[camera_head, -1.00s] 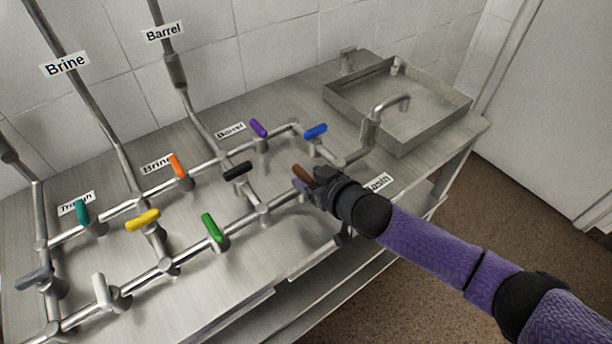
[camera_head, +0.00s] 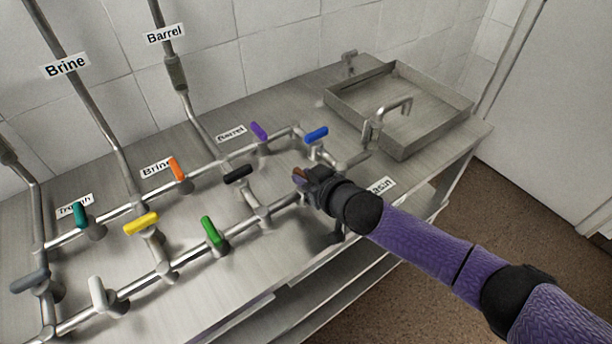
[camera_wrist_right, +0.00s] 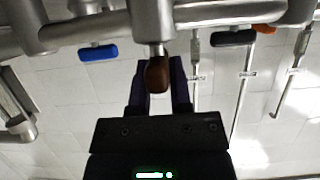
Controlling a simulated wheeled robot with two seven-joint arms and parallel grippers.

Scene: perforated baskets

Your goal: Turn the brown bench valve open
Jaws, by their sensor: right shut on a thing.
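The brown valve handle (camera_head: 299,172) is on the front pipe run of the steel bench, at its right end. Only its tip shows in the head view, the rest being hidden by my right gripper (camera_head: 306,179). In the right wrist view the brown handle (camera_wrist_right: 158,75) lies between the two dark fingers of my right gripper (camera_wrist_right: 159,88), which is shut on it. My left gripper is in neither view.
A blue handle (camera_head: 316,134), a black handle (camera_head: 238,174) and a green handle (camera_head: 211,230) are nearby. A purple handle (camera_head: 259,130) is behind. A steel basin (camera_head: 400,152) with a spout (camera_head: 392,108) stands to the right.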

